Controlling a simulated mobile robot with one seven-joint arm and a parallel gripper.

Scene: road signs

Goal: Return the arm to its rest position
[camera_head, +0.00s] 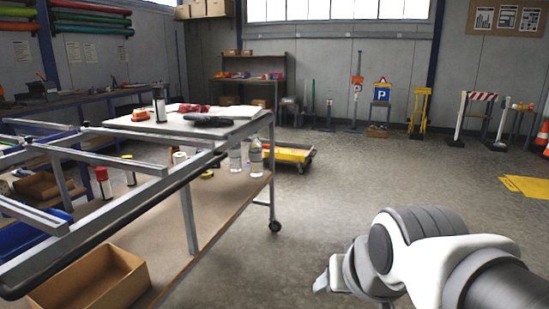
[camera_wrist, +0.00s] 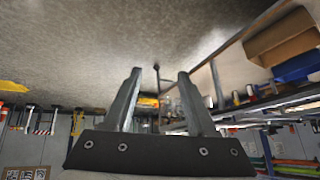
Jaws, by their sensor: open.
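My arm shows at the lower right of the head view, with the tip of my gripper (camera_head: 322,282) low beside it over the bare floor. In the wrist view my gripper (camera_wrist: 158,85) has its two fingers apart with nothing between them. The wrist view is upside down, with the floor at the top. My gripper is clear of the workbench and touches nothing that I can see.
A metal-framed workbench (camera_head: 225,128) on castors stands at the left, with bottles, tools and a cardboard box (camera_head: 92,280) on its lower shelf. A yellow cart (camera_head: 290,154) is behind it. Road signs, including a blue parking sign (camera_head: 381,93), line the back wall. The floor (camera_head: 400,175) between is open.

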